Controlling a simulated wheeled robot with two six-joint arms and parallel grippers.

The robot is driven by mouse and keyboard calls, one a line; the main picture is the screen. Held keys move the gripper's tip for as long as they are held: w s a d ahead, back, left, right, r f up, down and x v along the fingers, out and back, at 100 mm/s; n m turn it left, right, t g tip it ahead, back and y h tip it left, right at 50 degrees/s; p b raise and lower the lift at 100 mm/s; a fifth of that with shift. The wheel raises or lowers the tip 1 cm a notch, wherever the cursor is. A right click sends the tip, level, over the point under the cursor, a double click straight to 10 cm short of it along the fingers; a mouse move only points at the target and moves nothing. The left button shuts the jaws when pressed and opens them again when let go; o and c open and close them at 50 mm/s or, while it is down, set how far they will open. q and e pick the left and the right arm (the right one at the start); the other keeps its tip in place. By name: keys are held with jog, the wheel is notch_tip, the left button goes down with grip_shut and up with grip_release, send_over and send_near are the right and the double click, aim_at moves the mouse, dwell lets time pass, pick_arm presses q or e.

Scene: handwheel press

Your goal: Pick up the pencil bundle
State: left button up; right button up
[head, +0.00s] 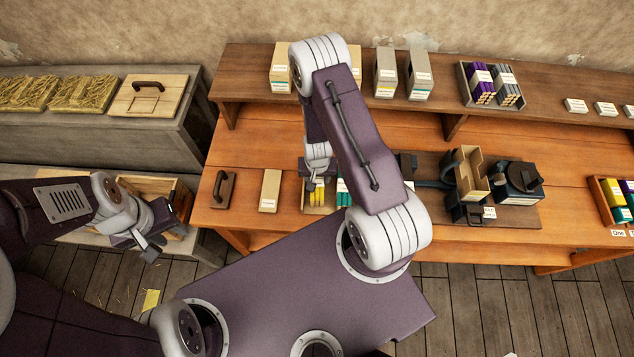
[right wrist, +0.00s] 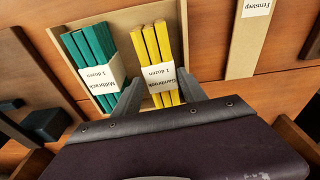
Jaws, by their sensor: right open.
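Two pencil bundles lie in a shallow wooden tray (right wrist: 117,20). The yellow bundle (right wrist: 153,43) has a white paper band, and the green bundle (right wrist: 92,50) lies left of it in the right wrist view. In the head view the yellow bundle (head: 317,198) and green bundle (head: 343,190) are partly hidden by my right arm. My right gripper (right wrist: 157,92) is open, with its fingers on either side of the yellow bundle's near end; contact cannot be told. My left gripper (head: 148,248) hangs by the low bench at left, and its jaw gap is unclear.
A tan box (head: 270,190) and a dark handled block (head: 223,189) are left of the tray. A dark press (head: 518,182) stands to the right. Purple and grey bundles fill a tray (head: 521,103) on the raised shelf (head: 560,98).

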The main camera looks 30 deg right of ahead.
aim_at(317, 180)
notch_tip(317, 180, down, 3)
jog(key=shift+w+d+f, duration=0.1)
jog(key=shift+w, duration=0.05)
jog(key=shift+w+f, duration=0.1)
jog(key=shift+w, duration=0.1)
jog(key=shift+s, duration=0.15)
grip_shut()
jog(key=shift+r, duration=0.35)
notch_tip(317, 180, up, 4)
jog(key=shift+f+b, duration=0.15)
jog(key=shift+b, duration=0.3)
jog(key=s+d+r, duration=0.2)
jog(key=s+d+r+b, duration=0.1)
jog(key=s+d+r, duration=0.1)
jog(key=s+d, duration=0.1)
jog(key=s+d+r+b, duration=0.1)
jog(key=s+d+r, duration=0.1)
jog(key=s, duration=0.1)
jog(key=shift+s+d+r, duration=0.15)
jog(key=shift+d+r, duration=0.1)
jog(key=shift+d, duration=0.05)
jog(key=shift+s+d+r, duration=0.1)
jog(key=shift+r, duration=0.2)
